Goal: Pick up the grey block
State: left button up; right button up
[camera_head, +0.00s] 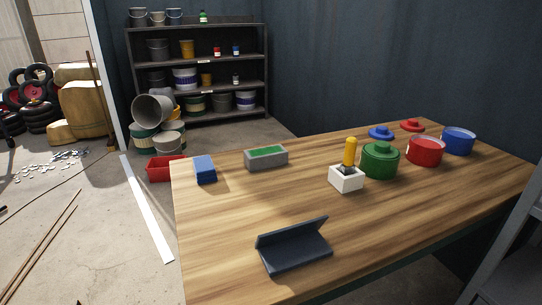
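The grey block (266,162) is a long box with a green top face, lying flat near the back left of the wooden table (230,225). It stands clear, with nothing touching it. Neither of my grippers shows in the head view.
A blue block (205,169) lies left of it. A punch with a yellow handle (350,152) stands in a white block (346,180). Green (380,162), red (426,152) and blue (458,141) pots stand at the right. A dark angled holder (293,247) lies in front.

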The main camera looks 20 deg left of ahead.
aim_at(263, 158)
jog(key=j+z, duration=0.35)
jog(key=j, duration=0.4)
jog(key=j+z, duration=0.35)
jog(key=j, duration=0.45)
jog(key=k+j+z, duration=0.1)
jog(key=j+z, duration=0.3)
jog(key=j, duration=0.35)
